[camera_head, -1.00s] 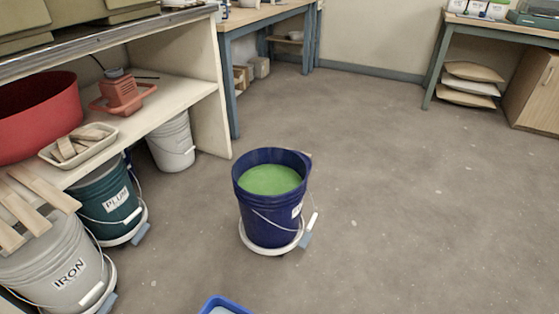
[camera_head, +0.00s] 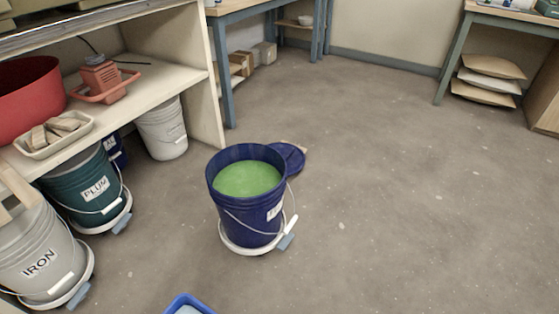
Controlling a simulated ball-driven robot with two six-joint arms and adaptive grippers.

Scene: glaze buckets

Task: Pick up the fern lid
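A dark blue lid (camera_head: 289,157) lies low behind and to the right of an open blue bucket (camera_head: 248,222), and the bucket hides part of it. A pale brownish edge shows beside the lid's far right rim. The bucket stands upright on a white wheeled dolly (camera_head: 238,249) and holds green liquid (camera_head: 247,179). Its label is too small and angled to read fully. Neither of my grippers is in view.
At left, a grey IRON bucket (camera_head: 33,249) and a teal PLUM bucket (camera_head: 83,193) stand on dollies by a shelf (camera_head: 170,83). A blue tray (camera_head: 183,302) shows at the bottom edge. The floor (camera_head: 400,200) to the right is clear.

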